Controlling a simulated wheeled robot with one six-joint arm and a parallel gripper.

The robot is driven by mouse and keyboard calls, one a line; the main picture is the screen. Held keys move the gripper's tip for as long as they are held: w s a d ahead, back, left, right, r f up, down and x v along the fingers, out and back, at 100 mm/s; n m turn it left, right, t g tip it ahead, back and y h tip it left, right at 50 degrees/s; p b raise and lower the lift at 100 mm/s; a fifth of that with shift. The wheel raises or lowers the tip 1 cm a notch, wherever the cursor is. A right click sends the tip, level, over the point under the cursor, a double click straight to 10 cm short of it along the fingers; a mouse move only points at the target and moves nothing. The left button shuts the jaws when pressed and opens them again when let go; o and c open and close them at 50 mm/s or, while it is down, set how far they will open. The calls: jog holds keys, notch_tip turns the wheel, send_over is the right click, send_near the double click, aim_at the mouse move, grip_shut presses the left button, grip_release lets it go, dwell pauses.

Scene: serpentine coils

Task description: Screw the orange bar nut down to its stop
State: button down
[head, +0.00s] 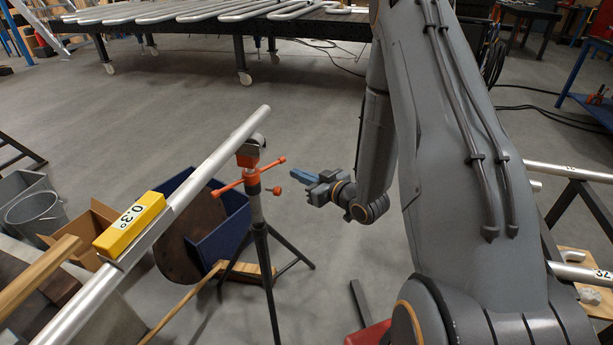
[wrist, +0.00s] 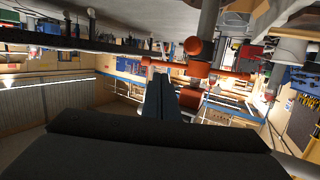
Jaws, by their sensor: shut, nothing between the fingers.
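The orange bar nut (head: 252,181) is on the upright post of a black tripod stand (head: 262,240), its bar slanting up to the right in the head view. An orange-topped head (head: 248,155) sits above it, under a silver pipe (head: 215,165). The fingers (wrist: 158,80) also show in the wrist view, with the orange bar nut (wrist: 198,70) ahead. I cannot tell the gap between fingertips and bar. The nut's threads are not clear.
A yellow digital level (head: 130,225) reading 0.3° sits on the silver pipe. A blue bin (head: 215,220) stands behind the tripod. A small orange knob (head: 273,190) sticks out below the bar. Open floor (head: 320,110) lies behind my gripper.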

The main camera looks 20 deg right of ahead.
aim_at(275, 164)
jog(key=p+x, duration=0.1)
jog(key=x, duration=0.7)
jog(key=shift+w+a+p, duration=0.1)
jog(key=shift+w+p, duration=0.1)
jog(key=shift+p, duration=0.15)
jog(key=shift+a, duration=0.1)
